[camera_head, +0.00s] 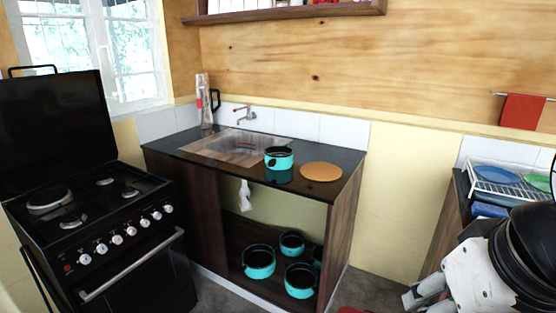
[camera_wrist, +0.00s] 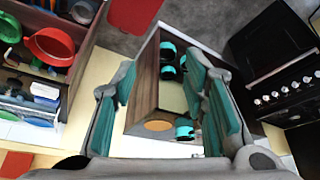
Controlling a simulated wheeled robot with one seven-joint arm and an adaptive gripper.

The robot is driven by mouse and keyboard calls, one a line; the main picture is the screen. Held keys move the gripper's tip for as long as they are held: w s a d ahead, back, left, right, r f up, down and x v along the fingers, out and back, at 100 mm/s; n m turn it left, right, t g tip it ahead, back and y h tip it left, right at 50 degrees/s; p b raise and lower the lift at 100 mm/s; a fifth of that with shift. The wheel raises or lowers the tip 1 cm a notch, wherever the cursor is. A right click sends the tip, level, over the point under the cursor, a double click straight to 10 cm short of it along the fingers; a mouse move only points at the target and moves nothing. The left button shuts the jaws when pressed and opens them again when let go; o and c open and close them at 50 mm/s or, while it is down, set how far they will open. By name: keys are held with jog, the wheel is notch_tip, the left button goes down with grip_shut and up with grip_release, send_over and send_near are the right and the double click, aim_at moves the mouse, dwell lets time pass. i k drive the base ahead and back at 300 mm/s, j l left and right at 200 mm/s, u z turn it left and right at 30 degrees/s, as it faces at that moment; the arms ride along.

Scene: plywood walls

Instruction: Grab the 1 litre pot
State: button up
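A teal pot with a dark inside (camera_head: 279,158) stands on the dark counter, right of the sink. Several similar teal pots stand on the open shelf below: one at the left (camera_head: 259,263), a smaller one behind (camera_head: 291,244), one in front (camera_head: 300,281), and one partly hidden by the cabinet's right side (camera_head: 318,257). No size marking is readable, so I cannot tell which is the 1 litre pot. My gripper (camera_head: 424,298) is at the lower right, well away from the pots. In the wrist view my gripper (camera_wrist: 162,68) is open and empty, its teal-padded fingers apart.
A round orange board (camera_head: 321,172) lies beside the counter pot. A black stove (camera_head: 110,225) stands left of the cabinet. A dish rack (camera_head: 500,184) with plates is at the right. A red object (camera_head: 352,310) lies on the floor. Floor before the shelf looks clear.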

aim_at(276, 158)
jog(key=i+j, duration=0.3)
jog(key=i, duration=0.2)
jog(key=i+j, duration=0.3)
jog(key=i, duration=0.2)
jog(key=i+j+u, duration=0.1)
jog(key=i+j, duration=0.2)
jog(key=i, duration=0.2)
jog(key=i+j, duration=0.3)
jog(key=i, duration=0.2)
jog(key=i+j, duration=0.25)
jog(key=i, duration=0.25)
